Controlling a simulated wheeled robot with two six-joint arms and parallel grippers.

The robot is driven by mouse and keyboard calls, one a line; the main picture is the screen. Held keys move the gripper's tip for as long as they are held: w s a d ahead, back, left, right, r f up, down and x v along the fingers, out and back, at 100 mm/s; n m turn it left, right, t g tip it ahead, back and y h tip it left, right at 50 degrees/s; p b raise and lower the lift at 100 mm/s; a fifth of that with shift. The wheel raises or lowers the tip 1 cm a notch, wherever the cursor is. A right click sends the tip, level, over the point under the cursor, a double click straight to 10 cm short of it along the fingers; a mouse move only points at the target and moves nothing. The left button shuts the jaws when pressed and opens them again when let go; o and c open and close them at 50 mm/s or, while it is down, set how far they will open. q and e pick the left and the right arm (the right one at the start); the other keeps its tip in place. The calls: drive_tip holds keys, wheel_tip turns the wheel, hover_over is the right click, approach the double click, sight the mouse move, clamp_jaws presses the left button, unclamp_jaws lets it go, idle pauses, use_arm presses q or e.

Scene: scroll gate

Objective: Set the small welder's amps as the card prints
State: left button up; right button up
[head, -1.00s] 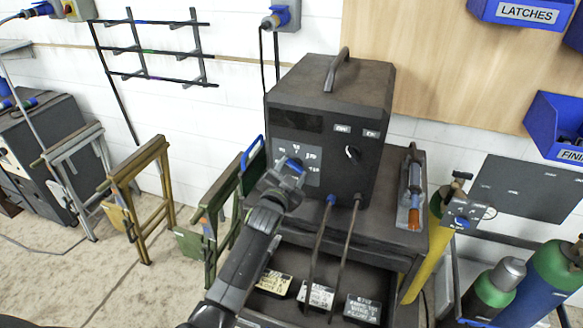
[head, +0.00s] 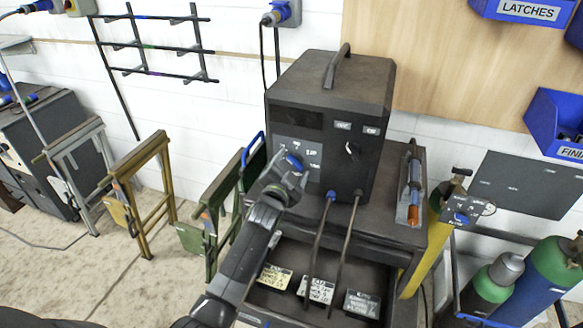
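The small welder (head: 355,98) is a dark box with a top handle, standing on a dark cart. Its front has a grey dial plate with a blue knob (head: 294,162) and printed marks too small to read. A second knob (head: 352,149) sits to the right, under two small labels. My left gripper (head: 291,176) is at the blue knob and covers part of the dial plate; whether its fingers are closed on the knob I cannot tell. Several printed cards or boxes (head: 316,289) lie on the cart's lower shelf, their text unreadable. My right gripper is not in view.
Two cables hang from the welder's front to the lower shelf. A torch (head: 413,190) lies on the cart's right side. Gas cylinders (head: 493,284) stand at right. Green and tan folding stands (head: 150,190) are at left. Blue bins (head: 555,125) hang on the wall.

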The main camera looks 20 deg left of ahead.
use_arm(q)
drive_tip(key=s+b, duration=0.3)
drive_tip(key=s, duration=1.4)
drive_tip(key=shift+s+a, duration=0.2)
drive_tip(key=shift+a, duration=0.1)
drive_tip(key=shift+f, duration=0.1)
